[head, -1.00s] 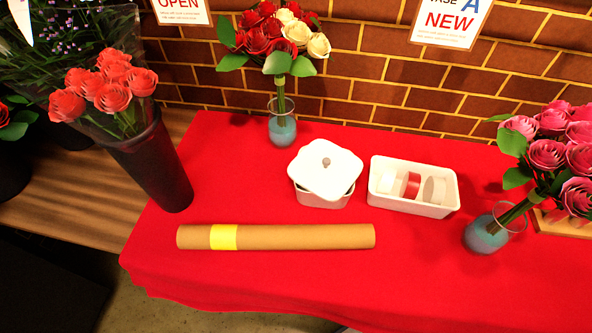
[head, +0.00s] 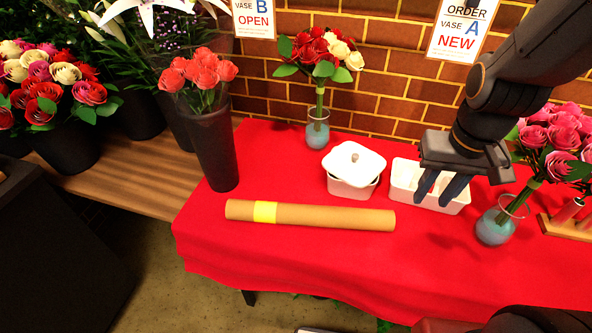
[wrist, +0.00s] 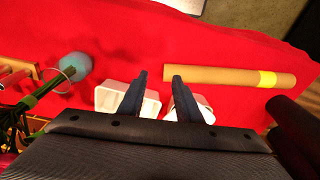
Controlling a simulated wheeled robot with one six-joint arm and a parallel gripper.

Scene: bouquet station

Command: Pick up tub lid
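The white tub lid (head: 354,162) with a small grey knob sits askew on the white tub (head: 352,188), left of the white ribbon tray in the head view. In the wrist view the lid (wrist: 178,108) is mostly hidden behind a finger. My gripper (head: 440,201) is in front of the white tray, to the right of the tub, and touches neither as far as I can tell. Its two dark fingers point down and stand apart, with nothing between them in the wrist view (wrist: 158,76).
The white tray (head: 405,180) is partly hidden by my gripper. A brown paper roll (head: 330,217) with a yellow band lies in front. Glass vases stand behind (head: 318,135) and at right (head: 494,228). A black bucket (head: 213,150) stands at left. The red cloth's front is clear.

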